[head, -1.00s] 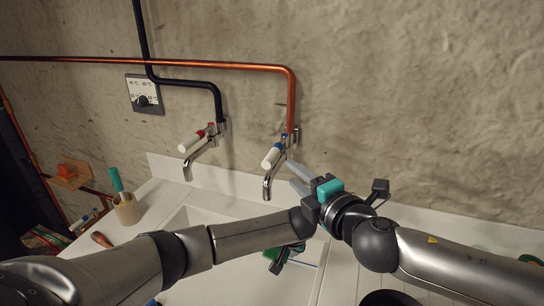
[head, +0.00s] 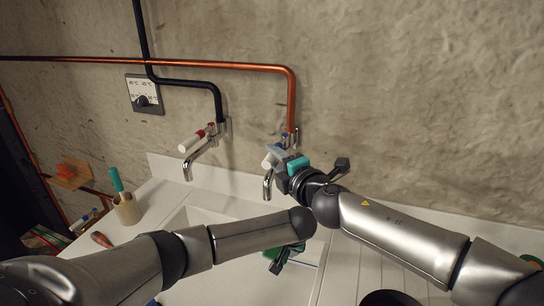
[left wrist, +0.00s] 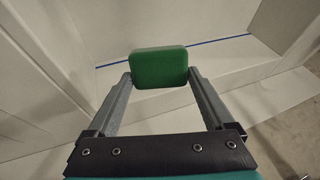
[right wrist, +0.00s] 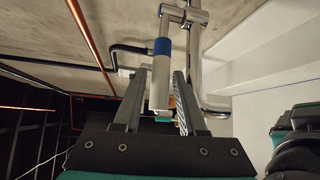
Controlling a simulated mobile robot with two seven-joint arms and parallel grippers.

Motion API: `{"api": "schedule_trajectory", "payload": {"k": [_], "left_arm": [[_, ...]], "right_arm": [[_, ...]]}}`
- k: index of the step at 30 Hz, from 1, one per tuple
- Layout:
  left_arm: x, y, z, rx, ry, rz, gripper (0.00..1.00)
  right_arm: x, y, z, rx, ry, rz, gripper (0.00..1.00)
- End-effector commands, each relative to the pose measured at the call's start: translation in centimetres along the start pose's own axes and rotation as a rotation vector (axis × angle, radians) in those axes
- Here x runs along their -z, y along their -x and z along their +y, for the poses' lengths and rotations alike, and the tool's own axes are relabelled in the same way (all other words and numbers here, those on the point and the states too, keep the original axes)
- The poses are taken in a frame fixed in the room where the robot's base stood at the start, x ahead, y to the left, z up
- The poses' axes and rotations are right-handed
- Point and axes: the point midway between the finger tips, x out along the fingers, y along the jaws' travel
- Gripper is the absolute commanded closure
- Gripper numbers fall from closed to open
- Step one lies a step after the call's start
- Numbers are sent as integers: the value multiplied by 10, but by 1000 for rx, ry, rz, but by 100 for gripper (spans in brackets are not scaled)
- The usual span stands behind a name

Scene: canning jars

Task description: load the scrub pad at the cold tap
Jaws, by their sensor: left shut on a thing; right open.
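The green scrub pad (left wrist: 159,66) is pinched between the fingertips of my left gripper (left wrist: 160,76), low over the white sink basin. In the head view the pad (head: 270,253) is partly hidden by my left arm. The cold tap has a blue collar (right wrist: 162,46) and a white lever (right wrist: 159,88); its chrome spout (head: 267,186) hangs over the basin, and I see no water from it. My right gripper (right wrist: 162,74) is open with its fingers on either side of the white lever. I cannot tell whether they touch it.
The hot tap (head: 195,140) with a red collar stands left of the cold tap. A copper pipe (head: 230,66) and a dial plate (head: 144,93) are on the wall. A holder with a teal-handled brush (head: 126,208) stands left of the basin (head: 215,212). A dark bowl (head: 388,298) is at front right.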

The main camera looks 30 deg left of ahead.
Motion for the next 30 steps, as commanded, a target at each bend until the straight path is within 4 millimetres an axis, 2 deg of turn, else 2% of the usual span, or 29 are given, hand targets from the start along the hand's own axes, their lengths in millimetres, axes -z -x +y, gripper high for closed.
{"api": "schedule_trajectory", "payload": {"k": [9,21,30], "left_arm": [[0,0,0,0,0,0,58],[0,0,0,0,0,0,58],[0,0,0,0,0,0,58]], "right_arm": [[1,-16,-1,1,-1,1,59],[1,-18,-1,2,-1,0,59],[1,-18,-1,2,-1,1,92]]}}
